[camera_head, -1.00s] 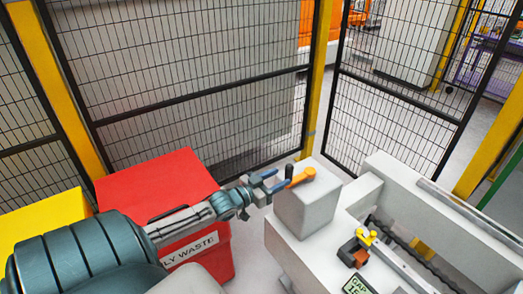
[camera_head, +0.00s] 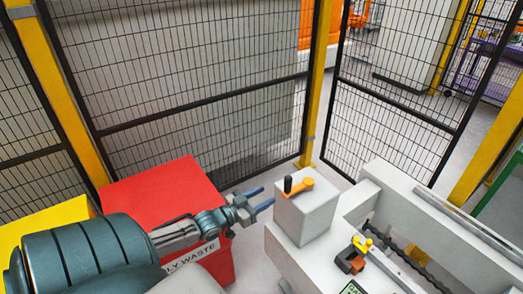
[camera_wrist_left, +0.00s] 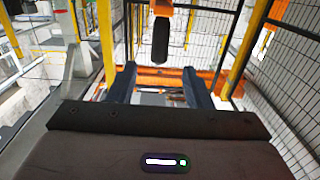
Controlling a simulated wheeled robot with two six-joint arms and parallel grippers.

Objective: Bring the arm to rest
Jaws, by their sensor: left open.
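My left gripper (camera_head: 260,198) is open and empty in the head view. Its two blue fingers point right, over the gap between the red bin and the grey block. The orange crank handle (camera_head: 296,187) with its black knob sits on top of the grey block (camera_head: 306,215), a short way right of the fingertips and apart from them. In the left wrist view my left gripper (camera_wrist_left: 160,88) shows its two fingers apart, with the crank's black knob (camera_wrist_left: 160,40) beyond them. My right gripper is not in view.
A red waste bin (camera_head: 165,185) stands under my left arm, with a yellow bin (camera_head: 40,222) at the left. A white machine bed (camera_head: 440,225) with a small orange and black part (camera_head: 352,260) is at the right. Mesh fencing (camera_head: 190,80) closes off the back.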

